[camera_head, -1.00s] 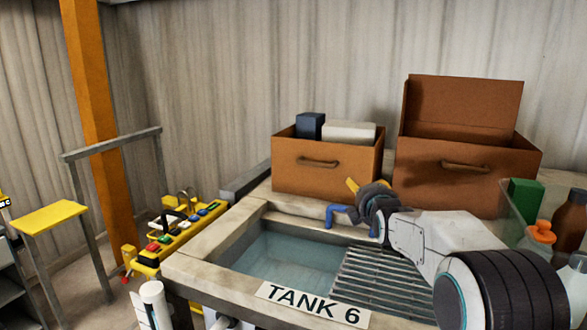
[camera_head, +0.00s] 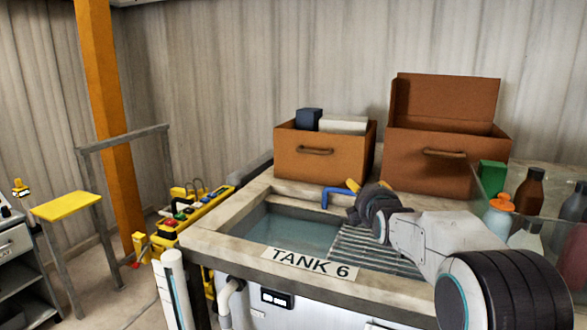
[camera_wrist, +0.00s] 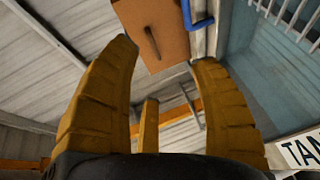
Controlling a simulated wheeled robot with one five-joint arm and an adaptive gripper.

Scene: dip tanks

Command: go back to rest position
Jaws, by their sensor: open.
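My gripper (camera_head: 353,199) is over the far side of the tank labelled TANK 6 (camera_head: 222,242), near a blue bent pipe (camera_head: 331,196) at the tank's back rim. In the wrist view its yellow fingers (camera_wrist: 165,100) are spread apart with nothing between them. The wrist view also shows the blue pipe (camera_wrist: 196,22) and a brown box (camera_wrist: 152,30) beyond the fingers. My arm reaches in from the lower right and hides part of the tank's grating (camera_head: 372,250).
Two brown boxes stand behind the tank, one holding items (camera_head: 322,160), one with its lid up (camera_head: 445,160). Bottles (camera_head: 500,215) stand in a clear bin at right. A yellow tool rail (camera_head: 195,212) and a yellow-topped stand (camera_head: 66,206) are at left.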

